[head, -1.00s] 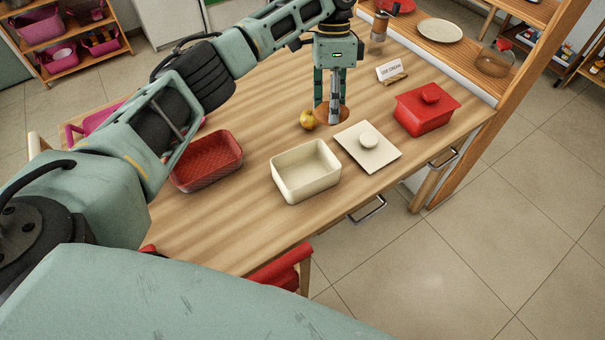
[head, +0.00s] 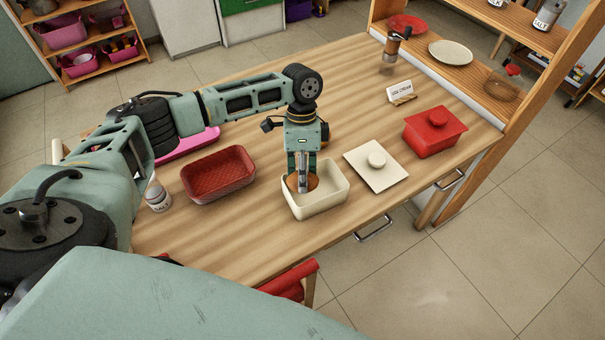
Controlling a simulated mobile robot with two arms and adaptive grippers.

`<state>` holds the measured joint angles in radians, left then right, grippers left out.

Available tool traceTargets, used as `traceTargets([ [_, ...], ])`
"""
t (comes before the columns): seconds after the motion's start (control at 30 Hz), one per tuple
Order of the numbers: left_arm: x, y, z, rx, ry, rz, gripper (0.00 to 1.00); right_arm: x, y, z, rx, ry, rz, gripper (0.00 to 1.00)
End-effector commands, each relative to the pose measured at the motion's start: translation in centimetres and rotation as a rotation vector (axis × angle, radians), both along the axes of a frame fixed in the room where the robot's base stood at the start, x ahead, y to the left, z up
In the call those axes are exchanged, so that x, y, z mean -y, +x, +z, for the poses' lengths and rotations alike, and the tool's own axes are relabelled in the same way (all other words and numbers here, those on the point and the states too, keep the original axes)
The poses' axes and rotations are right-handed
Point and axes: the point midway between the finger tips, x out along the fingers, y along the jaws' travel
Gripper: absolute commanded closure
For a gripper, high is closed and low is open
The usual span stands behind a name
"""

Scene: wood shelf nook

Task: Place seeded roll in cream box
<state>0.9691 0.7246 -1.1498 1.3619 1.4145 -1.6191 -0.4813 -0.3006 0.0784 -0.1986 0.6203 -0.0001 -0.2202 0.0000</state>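The seeded roll (head: 312,181) is round and brown, and my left gripper (head: 303,187) is shut on it. The fingers point straight down and partly cover the roll. The gripper and roll are over the open cream box (head: 322,206), near its left part. I cannot tell if the roll touches the box floor. The cream lid (head: 387,179) with a round knob lies on the table just right of the box. My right gripper is not in view.
A red woven basket (head: 218,187) stands left of the cream box. A red lidded pot (head: 431,139) stands to the right. A salt shaker (head: 158,197), a pink tray (head: 186,146) and a small sign (head: 399,91) are also on the table. The table's front strip is clear.

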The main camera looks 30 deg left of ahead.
Motion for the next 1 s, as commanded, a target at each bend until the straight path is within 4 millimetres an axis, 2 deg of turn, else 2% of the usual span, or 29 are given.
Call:
traceTargets([
  [0.1, 0.03, 0.02, -0.69, 0.000, 0.000, 0.000, 0.85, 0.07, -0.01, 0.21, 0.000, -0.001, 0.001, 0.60],
  [0.5, 0.06, 0.05, -1.23, 0.000, -0.001, 0.000, 0.85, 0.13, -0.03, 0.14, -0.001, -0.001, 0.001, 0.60],
  [0.53, 0.05, 0.07, -1.22, 0.000, -0.001, 0.000, 0.57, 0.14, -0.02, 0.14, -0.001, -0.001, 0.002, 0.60],
  [0.6, 0.04, 0.06, -1.20, 0.001, 0.000, 0.000, 0.51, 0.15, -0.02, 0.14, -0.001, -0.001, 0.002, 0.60],
  [0.87, 0.02, 0.06, -1.18, 0.001, 0.000, 0.000, 0.51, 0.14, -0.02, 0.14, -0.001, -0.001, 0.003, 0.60],
  [1.0, -0.03, 0.10, -0.55, 0.003, 0.000, -0.001, 0.51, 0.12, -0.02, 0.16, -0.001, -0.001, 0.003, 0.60],
])
